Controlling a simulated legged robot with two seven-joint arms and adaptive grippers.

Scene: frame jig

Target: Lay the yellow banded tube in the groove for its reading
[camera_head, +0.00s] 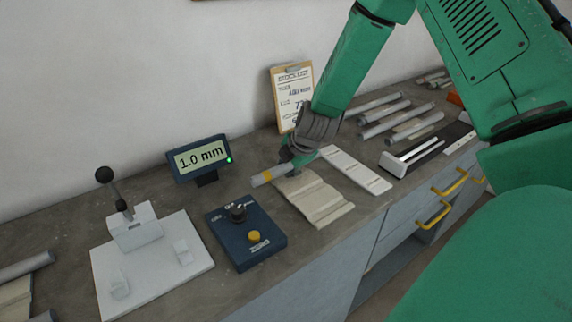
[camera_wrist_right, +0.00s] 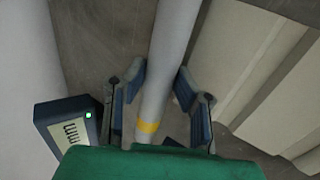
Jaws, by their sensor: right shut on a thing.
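The yellow banded tube (camera_head: 262,179) is pale grey, with a yellow band near one end. My right gripper (camera_head: 295,162) is shut on it and holds it near the back edge of the beige grooved block (camera_head: 318,203). In the right wrist view the tube (camera_wrist_right: 172,40) runs between the fingers of the gripper (camera_wrist_right: 159,88), with its yellow band (camera_wrist_right: 148,127) close to the palm. The grooved block (camera_wrist_right: 262,60) lies to the right there, apart from the tube. A display (camera_head: 200,158) reads 1.0 mm. My left gripper is not in view.
A blue control box (camera_head: 262,250) with a knob and yellow button stands left of the block. A white lever fixture (camera_head: 150,270) is further left.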

